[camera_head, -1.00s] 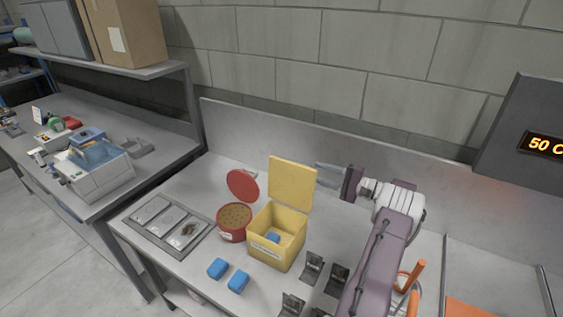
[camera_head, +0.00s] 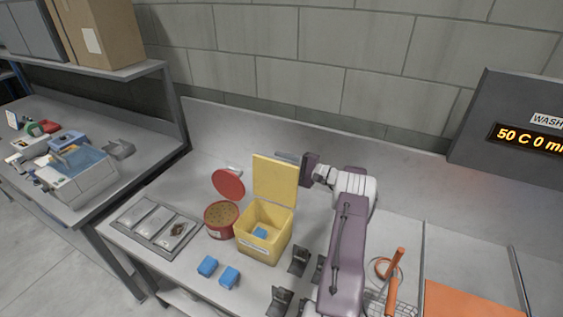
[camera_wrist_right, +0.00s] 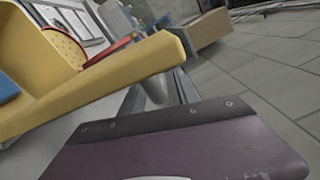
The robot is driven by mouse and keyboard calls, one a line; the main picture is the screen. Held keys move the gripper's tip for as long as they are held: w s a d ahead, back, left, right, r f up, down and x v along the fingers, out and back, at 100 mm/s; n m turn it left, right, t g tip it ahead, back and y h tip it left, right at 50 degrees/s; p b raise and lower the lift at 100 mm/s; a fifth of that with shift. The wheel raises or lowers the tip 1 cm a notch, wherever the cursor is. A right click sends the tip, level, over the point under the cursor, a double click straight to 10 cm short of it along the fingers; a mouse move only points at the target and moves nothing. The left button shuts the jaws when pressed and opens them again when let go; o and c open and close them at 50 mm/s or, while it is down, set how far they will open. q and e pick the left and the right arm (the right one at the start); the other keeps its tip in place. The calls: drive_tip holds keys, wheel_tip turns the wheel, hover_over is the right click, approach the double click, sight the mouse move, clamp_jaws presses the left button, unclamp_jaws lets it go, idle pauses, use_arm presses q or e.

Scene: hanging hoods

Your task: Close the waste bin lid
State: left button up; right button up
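The yellow waste bin (camera_head: 264,244) stands on the bench with its lid (camera_head: 275,181) raised, standing up at the back edge. A blue block (camera_head: 260,233) lies inside. My right gripper (camera_head: 289,158) reaches in from the right at the lid's upper right edge, its fingers partly hidden behind the lid. I cannot tell whether it touches the lid. In the right wrist view, the yellow lid (camera_wrist_right: 100,82) crosses close in front of my purple gripper body, and a grey finger (camera_wrist_right: 156,90) shows just past it. Finger opening is unclear. My left gripper is out of view.
A red tub (camera_head: 221,220) with its red lid (camera_head: 228,184) open stands left of the bin. Two blue blocks (camera_head: 208,266) lie in front. A grey tray (camera_head: 150,225) is at the left. Dark brackets (camera_head: 299,261) stand right of the bin. A wall is behind.

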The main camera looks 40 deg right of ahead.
clamp_jaws()
idle(1.3)
